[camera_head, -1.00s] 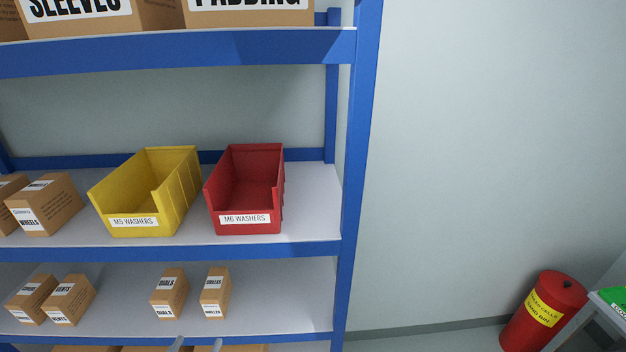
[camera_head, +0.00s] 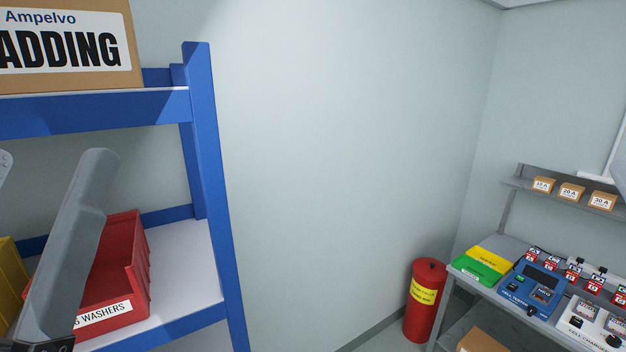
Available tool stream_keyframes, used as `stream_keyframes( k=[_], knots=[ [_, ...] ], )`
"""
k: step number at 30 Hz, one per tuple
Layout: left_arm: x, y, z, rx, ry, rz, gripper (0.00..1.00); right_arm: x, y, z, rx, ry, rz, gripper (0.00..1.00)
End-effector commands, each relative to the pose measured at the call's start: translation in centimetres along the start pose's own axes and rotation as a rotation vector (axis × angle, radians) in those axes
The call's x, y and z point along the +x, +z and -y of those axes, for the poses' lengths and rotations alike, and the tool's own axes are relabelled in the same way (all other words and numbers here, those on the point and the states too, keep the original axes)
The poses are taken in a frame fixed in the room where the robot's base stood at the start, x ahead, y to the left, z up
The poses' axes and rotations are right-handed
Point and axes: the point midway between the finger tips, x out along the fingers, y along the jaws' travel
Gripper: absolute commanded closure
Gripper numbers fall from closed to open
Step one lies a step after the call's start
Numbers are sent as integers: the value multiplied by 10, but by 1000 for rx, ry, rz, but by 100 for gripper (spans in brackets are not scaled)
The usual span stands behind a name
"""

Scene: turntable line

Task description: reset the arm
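A blue shelf rack (camera_head: 208,200) stands at left with a red M6 washers bin (camera_head: 125,265) and part of a yellow bin (camera_head: 12,285). A red sand bin (camera_head: 425,300) stands by a grey workbench (camera_head: 455,290) holding a cell tester (camera_head: 530,285). The wall between is bare.

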Motion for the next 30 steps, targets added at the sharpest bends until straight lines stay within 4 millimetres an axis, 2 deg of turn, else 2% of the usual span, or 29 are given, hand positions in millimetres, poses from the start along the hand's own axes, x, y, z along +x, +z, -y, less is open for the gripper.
stream_keyframes(
  k=[1, 3, 9, 12, 16, 30],
  knots=[
    [4, -20, -2, 12, 10, -1, 0, 7, -6, 0, 0, 0, 2, 100],
    [38, -45, -1, 12, 7, 6, 0, 41, -37, 0, 0, 0, 1, 100],
    [95, -95, -2, 12, 6, 8, 0, 97, -90, 0, 0, 0, -1, 100],
    [114, -112, -2, 13, 6, 9, 0, 116, -107, 0, 0, 0, -1, 100],
    [122, -119, -2, 13, 5, 10, 0, 124, -114, 0, 0, 0, 0, 100],
    [119, -116, -2, 13, 5, 10, 0, 121, -111, 0, 0, 0, 1, 100]
  ],
)
